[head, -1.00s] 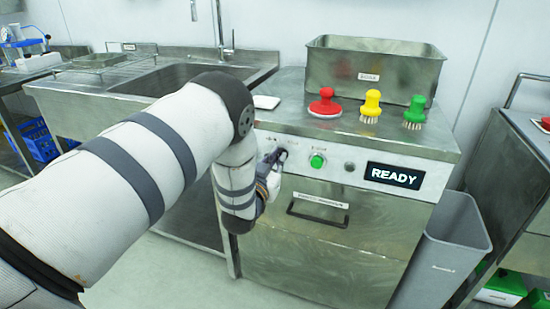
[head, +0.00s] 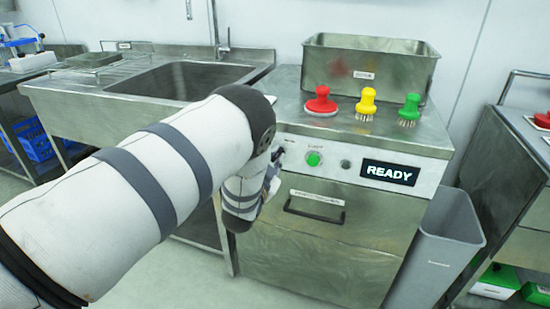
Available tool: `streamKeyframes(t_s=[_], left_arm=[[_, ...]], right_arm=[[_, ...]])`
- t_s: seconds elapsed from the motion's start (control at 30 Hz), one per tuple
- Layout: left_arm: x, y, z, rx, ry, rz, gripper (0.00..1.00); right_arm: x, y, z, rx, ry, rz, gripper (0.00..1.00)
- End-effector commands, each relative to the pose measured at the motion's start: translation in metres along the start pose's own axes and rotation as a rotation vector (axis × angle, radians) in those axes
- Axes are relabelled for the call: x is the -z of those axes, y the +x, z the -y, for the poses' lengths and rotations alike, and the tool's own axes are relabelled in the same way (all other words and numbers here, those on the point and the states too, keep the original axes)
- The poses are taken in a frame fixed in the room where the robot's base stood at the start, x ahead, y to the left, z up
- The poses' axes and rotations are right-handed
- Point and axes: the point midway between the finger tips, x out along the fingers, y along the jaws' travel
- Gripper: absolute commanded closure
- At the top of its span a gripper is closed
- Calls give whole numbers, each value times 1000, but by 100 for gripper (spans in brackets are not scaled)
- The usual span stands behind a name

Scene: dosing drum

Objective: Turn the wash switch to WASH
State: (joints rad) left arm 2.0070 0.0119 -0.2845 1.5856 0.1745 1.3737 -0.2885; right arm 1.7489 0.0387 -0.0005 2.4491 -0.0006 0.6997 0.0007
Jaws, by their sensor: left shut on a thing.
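The washer's control panel (head: 330,161) is on the front of a steel cabinet. My left gripper (head: 277,161) is at the panel's left end, shut on the wash switch there. My own arm and gripper hide almost all of the switch, so its position cannot be read. A green button (head: 314,159) sits just right of the gripper. The display (head: 389,173) at the panel's right end reads READY. My right gripper is not in view.
Red (head: 321,101), yellow (head: 366,104) and green (head: 409,110) brushes stand on the cabinet top before a steel bin (head: 370,64). A drawer handle (head: 314,207) lies below the panel. A grey waste bin (head: 440,250) stands at right, a sink (head: 175,80) at left.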

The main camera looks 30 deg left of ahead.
Motion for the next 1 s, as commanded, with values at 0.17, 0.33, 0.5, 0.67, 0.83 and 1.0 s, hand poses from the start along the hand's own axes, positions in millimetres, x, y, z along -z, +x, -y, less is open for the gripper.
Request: streamKeyframes(t_s=[0.17, 0.33, 0.5, 0.67, 0.83, 1.0], left_arm=[[-3, -1, -1, -3, 5, 7, 100], [-3, -1, -1, -4, 4, 7, 100], [-2, -1, -1, -3, 3, 5, 70], [-2, 0, -1, -2, 3, 3, 70], [-2, -16, -1, -2, 2, 6, 70], [-2, -62, -1, -5, 3, 8, 70]], right_arm=[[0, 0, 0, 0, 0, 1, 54], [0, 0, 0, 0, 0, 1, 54], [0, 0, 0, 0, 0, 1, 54], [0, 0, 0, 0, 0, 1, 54], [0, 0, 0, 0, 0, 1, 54], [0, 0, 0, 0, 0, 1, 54]])
